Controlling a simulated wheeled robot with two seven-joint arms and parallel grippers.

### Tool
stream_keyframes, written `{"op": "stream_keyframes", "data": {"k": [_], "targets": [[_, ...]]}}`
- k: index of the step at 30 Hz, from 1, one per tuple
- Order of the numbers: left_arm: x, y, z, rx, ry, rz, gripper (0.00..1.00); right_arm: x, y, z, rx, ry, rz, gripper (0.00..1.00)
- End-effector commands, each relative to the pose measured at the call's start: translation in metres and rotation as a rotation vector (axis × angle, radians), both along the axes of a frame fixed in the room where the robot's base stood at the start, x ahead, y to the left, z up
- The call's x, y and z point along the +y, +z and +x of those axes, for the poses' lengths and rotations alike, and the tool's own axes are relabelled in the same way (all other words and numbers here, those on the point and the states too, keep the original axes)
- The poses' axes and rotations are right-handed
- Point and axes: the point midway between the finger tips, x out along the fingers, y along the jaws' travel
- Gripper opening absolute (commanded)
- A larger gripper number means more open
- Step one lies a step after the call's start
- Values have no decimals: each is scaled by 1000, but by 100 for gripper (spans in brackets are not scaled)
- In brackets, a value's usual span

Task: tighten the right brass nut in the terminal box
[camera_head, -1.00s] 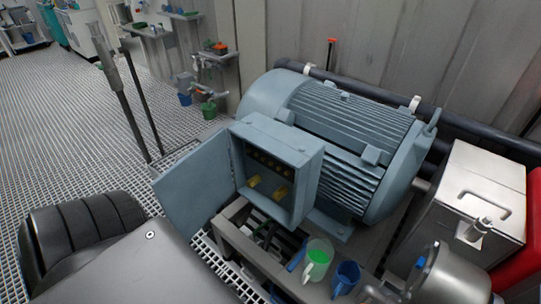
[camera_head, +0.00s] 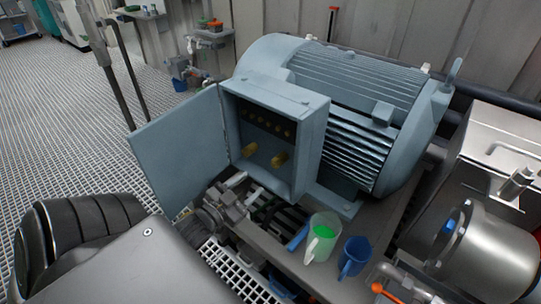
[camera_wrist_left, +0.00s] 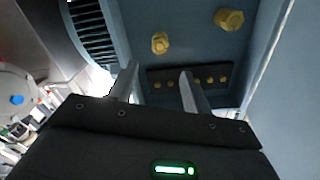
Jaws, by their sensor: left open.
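The grey-blue terminal box (camera_head: 313,130) stands open on the side of the motor. Two large brass nuts sit low inside it, the right brass nut (camera_head: 278,159) and the left brass nut (camera_head: 249,150). The left wrist view looks inverted: the right nut (camera_wrist_left: 159,43) shows there on the left, the left nut (camera_wrist_left: 229,20) on the right. My left gripper (camera_head: 241,188) is just below and in front of the box. Its spread fingers (camera_wrist_left: 157,76) are open and empty, pointing into the box, apart from both nuts. My right gripper is not in view.
The box door (camera_head: 178,150) hangs open to the left. A row of small brass terminals (camera_head: 268,125) lies above the nuts. A green-filled jug (camera_head: 322,238) and a blue cup (camera_head: 354,257) stand right of my gripper. The motor (camera_head: 365,90) fills the back.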

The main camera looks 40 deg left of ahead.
Motion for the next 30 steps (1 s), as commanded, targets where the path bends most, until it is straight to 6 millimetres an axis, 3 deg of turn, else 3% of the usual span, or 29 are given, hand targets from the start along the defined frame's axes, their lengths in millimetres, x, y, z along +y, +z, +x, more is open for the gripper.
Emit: {"op": "stream_keyframes", "data": {"k": [9,15,21,29,30], "targets": [[2,0,58,-4,2,1,49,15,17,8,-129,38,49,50],[2,-1,87,-2,2,0,49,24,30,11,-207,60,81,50],[2,0,99,-1,2,0,49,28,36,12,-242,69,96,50],[2,0,100,1,1,0,49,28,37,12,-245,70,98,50],[2,0,100,1,1,0,45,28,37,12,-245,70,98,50]]}}
